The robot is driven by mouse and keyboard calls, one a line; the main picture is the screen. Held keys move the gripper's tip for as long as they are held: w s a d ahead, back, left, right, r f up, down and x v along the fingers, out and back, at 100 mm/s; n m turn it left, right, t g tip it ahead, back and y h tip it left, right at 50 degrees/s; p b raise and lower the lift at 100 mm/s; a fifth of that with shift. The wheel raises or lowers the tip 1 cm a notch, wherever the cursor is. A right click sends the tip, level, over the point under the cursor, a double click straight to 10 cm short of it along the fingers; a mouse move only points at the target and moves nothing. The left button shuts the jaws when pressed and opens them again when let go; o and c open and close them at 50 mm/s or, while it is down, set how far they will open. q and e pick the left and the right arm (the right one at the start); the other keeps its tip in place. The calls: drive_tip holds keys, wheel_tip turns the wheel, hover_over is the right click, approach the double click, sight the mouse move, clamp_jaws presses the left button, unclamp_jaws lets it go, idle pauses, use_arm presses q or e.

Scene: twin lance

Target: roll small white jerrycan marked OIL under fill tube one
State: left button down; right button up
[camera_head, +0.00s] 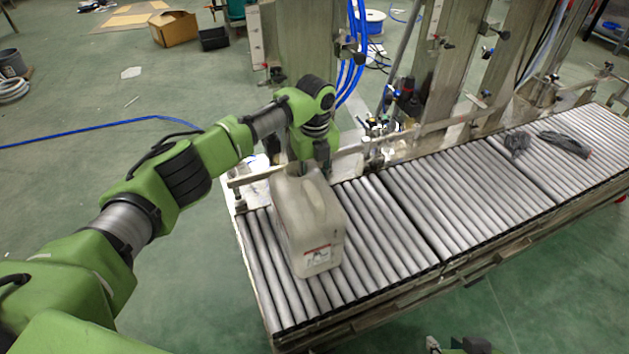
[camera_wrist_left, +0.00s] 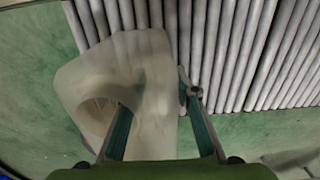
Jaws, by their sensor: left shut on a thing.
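A whitish jerrycan (camera_head: 308,225) with a small red-and-white label stands on the rollers at the conveyor's near left end. The label's text is too small to read. It also shows in the left wrist view (camera_wrist_left: 155,70). My left gripper (camera_wrist_left: 155,98) is shut on the jerrycan, with one finger in the handle opening and the other outside. In the head view the left arm reaches over the can's top and the fingers are mostly hidden. My right gripper (camera_head: 452,346) is only partly in view at the bottom edge, apart from the can. I cannot make out fill tube one.
The roller conveyor (camera_head: 455,195) runs to the upper right, with clear rollers beside the can. Dark items (camera_head: 565,143) lie at its far end. A metal rail (camera_head: 275,172) and upright posts line its back. A cardboard box (camera_head: 174,28) and blue hose (camera_head: 85,130) lie on the floor.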

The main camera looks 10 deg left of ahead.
use_arm(q)
drive_tip(key=c, duration=1.5)
unclamp_jaws()
wheel_tip(320, 180, up, 12)
drive_tip(key=shift+f, duration=0.1)
drive_tip(key=shift+d, duration=0.1)
